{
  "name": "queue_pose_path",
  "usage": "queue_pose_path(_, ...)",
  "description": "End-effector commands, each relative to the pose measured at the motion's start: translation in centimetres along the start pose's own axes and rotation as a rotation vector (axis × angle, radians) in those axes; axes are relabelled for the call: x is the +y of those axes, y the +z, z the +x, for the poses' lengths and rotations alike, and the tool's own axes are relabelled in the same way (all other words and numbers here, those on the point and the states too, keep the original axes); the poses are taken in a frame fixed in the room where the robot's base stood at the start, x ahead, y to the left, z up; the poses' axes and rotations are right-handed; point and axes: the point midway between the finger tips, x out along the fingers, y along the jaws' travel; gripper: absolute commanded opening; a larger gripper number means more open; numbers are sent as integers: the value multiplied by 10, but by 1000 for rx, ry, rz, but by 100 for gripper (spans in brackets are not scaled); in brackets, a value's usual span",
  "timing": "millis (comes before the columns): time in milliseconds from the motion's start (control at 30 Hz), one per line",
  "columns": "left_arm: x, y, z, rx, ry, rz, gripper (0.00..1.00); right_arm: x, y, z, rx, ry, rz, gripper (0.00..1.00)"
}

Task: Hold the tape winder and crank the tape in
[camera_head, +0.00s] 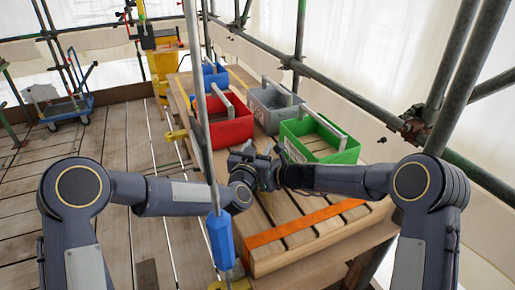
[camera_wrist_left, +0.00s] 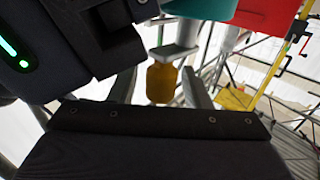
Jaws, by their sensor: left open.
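I cannot make out a tape winder for certain in the head view, where my two wrists meet over the bench and hide what is between them. My left gripper (camera_head: 262,168) is there, beside the end of my right arm. In the left wrist view the left gripper's fingers (camera_wrist_left: 162,92) stand apart, with a yellow-brown knob-like piece (camera_wrist_left: 162,83) under a grey part between them. I cannot tell whether they touch it, or whether it belongs to the winder. My right gripper (camera_head: 285,172) is too dark and covered to read.
A wooden bench (camera_head: 345,222) carries a red bin (camera_head: 228,130), a grey bin (camera_head: 272,112), a green bin (camera_head: 340,150) and a blue bin (camera_head: 212,80). An orange strip (camera_head: 300,226) crosses its near end. Scaffold poles stand right.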

Motion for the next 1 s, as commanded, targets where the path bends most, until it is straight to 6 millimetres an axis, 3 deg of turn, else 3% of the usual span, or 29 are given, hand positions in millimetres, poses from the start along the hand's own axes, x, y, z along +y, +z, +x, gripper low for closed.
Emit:
queue_pose_path(200, 0, 0, 0, 0, 0, 0, 41, 0, 0, 0, 0, 0, 0, 26)
queue_pose_path(533, 0, 0, 0, 0, 0, 0, 0, 0, 0, 0, -1, 0, 0, 26)
queue_pose_path(1000, -2, -2, -1, 6, 136, -1, 0, 0, 0, 0, 0, 1, 1, 26)
